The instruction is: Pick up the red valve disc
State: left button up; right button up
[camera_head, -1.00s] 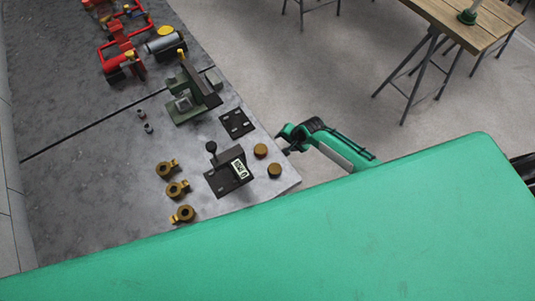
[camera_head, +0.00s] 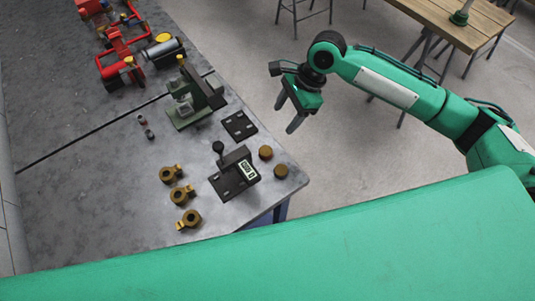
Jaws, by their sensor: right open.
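I cannot make out a red valve disc with certainty. Two small dark cylinders stand on the grey bench, the far one (camera_head: 141,119) with a faint reddish tint and the near one (camera_head: 149,134) grey; they are too small to tell more. My right gripper (camera_head: 285,117) is open and empty, its fingers pointing down past the right edge of the bench, apart from everything on it. My left gripper is not in view.
The grey bench (camera_head: 75,185) holds brass fittings (camera_head: 175,194), brass discs (camera_head: 266,152), a black device with a display (camera_head: 236,175), a green fixture (camera_head: 187,115), a black plate (camera_head: 240,125) and red pumpset parts (camera_head: 117,42). A wooden table (camera_head: 455,22) stands far right.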

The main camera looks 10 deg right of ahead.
jog(key=s, duration=0.1)
jog(key=p, duration=0.1)
send_over(267, 150)
jog(key=d, duration=0.3)
jog(key=f, duration=0.7)
jog(key=shift+w+a+f, duration=0.1)
jog(key=shift+w+a, duration=0.1)
jog(key=p+x, duration=0.1)
jog(key=x, duration=0.3)
jog(key=shift+s+f+p, duration=0.1)
jog(key=shift+p, duration=0.25)
jog(key=shift+a+f, duration=0.2)
jog(key=shift+f, duration=0.35)
jog(key=c, duration=1.2)
jog(key=shift+r, duration=0.15)
